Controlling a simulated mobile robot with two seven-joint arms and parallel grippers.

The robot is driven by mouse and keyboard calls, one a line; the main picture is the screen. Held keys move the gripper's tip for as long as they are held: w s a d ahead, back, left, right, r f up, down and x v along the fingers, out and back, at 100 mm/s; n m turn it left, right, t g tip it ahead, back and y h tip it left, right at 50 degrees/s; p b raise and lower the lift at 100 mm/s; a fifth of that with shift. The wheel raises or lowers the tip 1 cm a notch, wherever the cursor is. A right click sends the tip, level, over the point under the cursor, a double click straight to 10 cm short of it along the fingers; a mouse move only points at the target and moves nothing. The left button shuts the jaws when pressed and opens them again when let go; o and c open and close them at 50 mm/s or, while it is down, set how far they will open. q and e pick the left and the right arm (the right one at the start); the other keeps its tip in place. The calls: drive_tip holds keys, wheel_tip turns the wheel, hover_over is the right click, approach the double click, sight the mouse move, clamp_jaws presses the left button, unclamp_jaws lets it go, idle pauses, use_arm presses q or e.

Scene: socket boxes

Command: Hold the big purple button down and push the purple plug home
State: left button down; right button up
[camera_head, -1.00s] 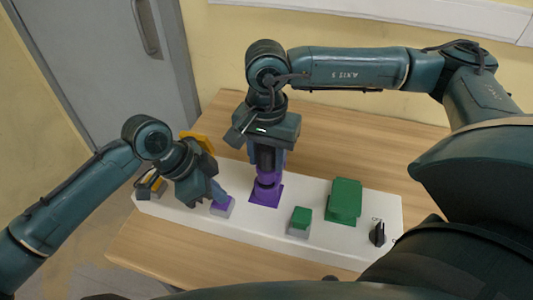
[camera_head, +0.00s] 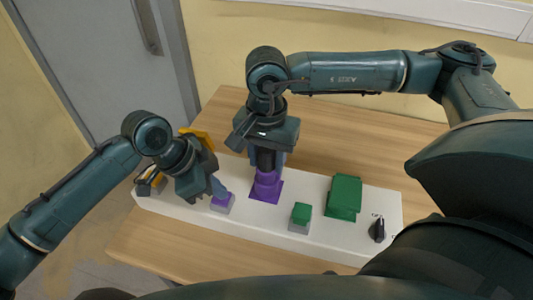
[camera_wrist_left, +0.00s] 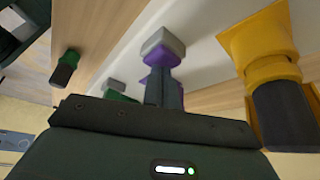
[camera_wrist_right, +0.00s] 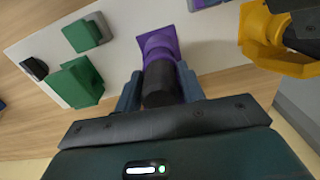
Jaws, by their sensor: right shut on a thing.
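The purple button (camera_head: 222,203) sits on a small grey base on the white panel; it also shows in the left wrist view (camera_wrist_left: 150,58). My left gripper (camera_head: 219,188) has its fingers together, tips at the button and seemingly touching it. How far the button is pressed I cannot tell. The purple plug, with a dark cylindrical body (camera_wrist_right: 160,84), is between the fingers of my right gripper (camera_wrist_right: 160,92), which is shut on it. It stands upright in the purple socket (camera_head: 265,192); its lower end is hidden, so its depth is unclear.
The white panel (camera_head: 330,240) lies on a wooden table (camera_head: 380,165). Right of the socket are a green button (camera_head: 301,213), a green box (camera_head: 344,198) and a black knob (camera_head: 377,229). A yellow socket (camera_wrist_left: 265,45) with a dark plug stands near my left gripper.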

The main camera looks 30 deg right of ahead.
use_arm(q)
drive_tip(key=shift+s+a+f, duration=0.1)
drive_tip(key=shift+s+f, duration=0.05)
drive_tip(key=shift+f, duration=0.1)
use_arm(e)
drive_tip(key=shift+f, duration=0.7)
drive_tip(key=o, duration=1.5)
drive_tip(key=shift+o, duration=0.2)
drive_tip(key=shift+r, duration=3.6)
use_arm(q)
drive_tip(key=shift+r, duration=0.1)
use_arm(e)
drive_tip(key=shift+r, duration=0.1)
